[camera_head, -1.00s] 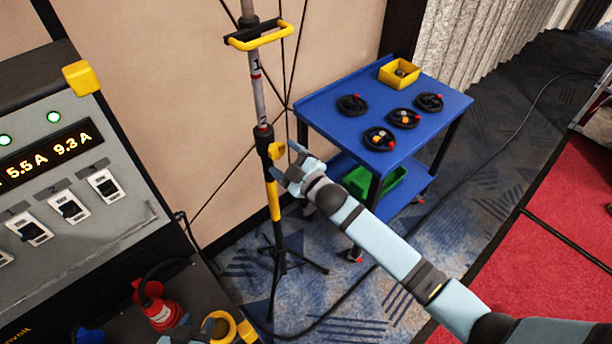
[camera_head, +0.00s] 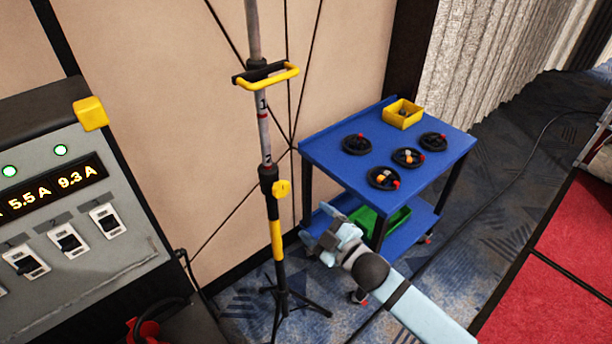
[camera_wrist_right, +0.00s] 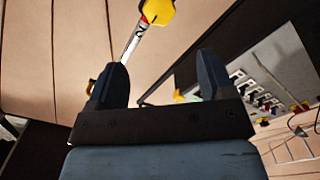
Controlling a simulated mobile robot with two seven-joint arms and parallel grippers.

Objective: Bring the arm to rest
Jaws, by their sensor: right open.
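My right arm comes in from the lower right in the head view. Its gripper (camera_head: 322,240) is open and empty, in front of the blue cart's lower left side and to the right of the stand's pole. In the right wrist view the two dark fingers of the right gripper (camera_wrist_right: 160,85) stand wide apart with nothing between them close by. The stand (camera_head: 276,225), with a yellow knob and a yellow handle, is upright and apart from the gripper. It also shows beyond the fingers in the wrist view (camera_wrist_right: 133,40). My left gripper is not in view.
A blue cart (camera_head: 330,150) holds several coiled black cables and a yellow bin (camera_head: 402,113), with a green bin (camera_head: 385,222) below. A grey power cabinet (camera_head: 60,220) with switches stands at left. A red panel (camera_head: 570,235) lies at right. Carpet shows between.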

